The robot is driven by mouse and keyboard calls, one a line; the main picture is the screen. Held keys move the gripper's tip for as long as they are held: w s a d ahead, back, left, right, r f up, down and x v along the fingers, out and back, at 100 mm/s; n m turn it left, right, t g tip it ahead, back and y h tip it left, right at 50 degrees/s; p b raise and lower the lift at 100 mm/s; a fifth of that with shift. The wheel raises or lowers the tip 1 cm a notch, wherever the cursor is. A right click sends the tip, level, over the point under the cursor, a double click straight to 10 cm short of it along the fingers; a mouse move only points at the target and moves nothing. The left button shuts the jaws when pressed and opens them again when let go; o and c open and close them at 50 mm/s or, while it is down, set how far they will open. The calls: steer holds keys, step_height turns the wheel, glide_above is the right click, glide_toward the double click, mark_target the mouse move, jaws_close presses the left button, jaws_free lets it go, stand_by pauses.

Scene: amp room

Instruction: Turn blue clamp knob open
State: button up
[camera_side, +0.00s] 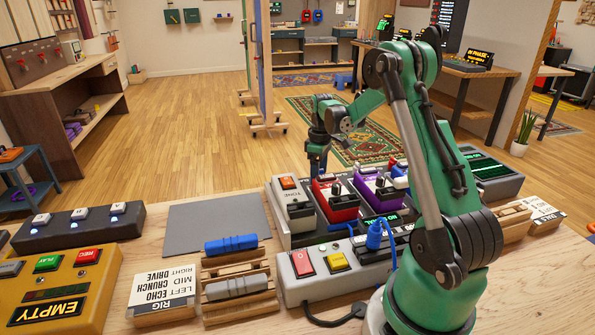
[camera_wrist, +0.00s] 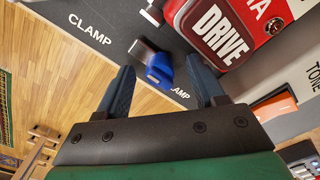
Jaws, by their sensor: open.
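The blue clamp knob (camera_wrist: 160,72) shows in the wrist view on a dark panel, with a dark grey part at its upper left. The word CLAMP is printed at the upper left and again, partly covered, below the knob. My gripper (camera_wrist: 160,62) is open, with one finger to each side of the knob in the picture. I cannot tell whether either finger touches it. In the side view my gripper (camera_side: 318,164) points down at the back edge of the pedal board, behind the red pedal (camera_side: 336,207). I cannot make out the knob there.
The red DRIVE pedal (camera_wrist: 228,30) is close to the right finger in the wrist view. A purple pedal (camera_side: 376,197) and a grey pedal (camera_side: 297,208) flank the red one. A blue plug (camera_side: 376,238) with a cable stands in front. A grey mat (camera_side: 215,228) lies bare to the left.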

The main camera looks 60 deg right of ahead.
steer(key=m, duration=0.9)
steer(key=shift+m, duration=0.4)
step_height(320, 180, up, 6)
steer(key=shift+f, duration=0.25)
steer(key=a+r, duration=0.1)
steer(key=a, duration=0.2)
steer(key=w+a+r+n+t, duration=0.1)
steer(key=a+r, duration=0.1)
steer(key=a, duration=0.1)
steer(key=w+a+r+n+t+h, duration=0.1)
steer(key=a, duration=0.2)
steer(key=shift+w+a+r, duration=0.15)
steer(key=shift+a+r, duration=0.15)
steer(key=shift+r, duration=0.05)
steer(key=s+a+t+y, duration=0.1)
steer(key=s+a+t, duration=0.2)
steer(key=a, duration=1.5)
steer(key=shift+s+a+r, duration=0.2)
steer(key=shift+s+r, duration=0.15)
steer(key=shift+s, duration=0.1)
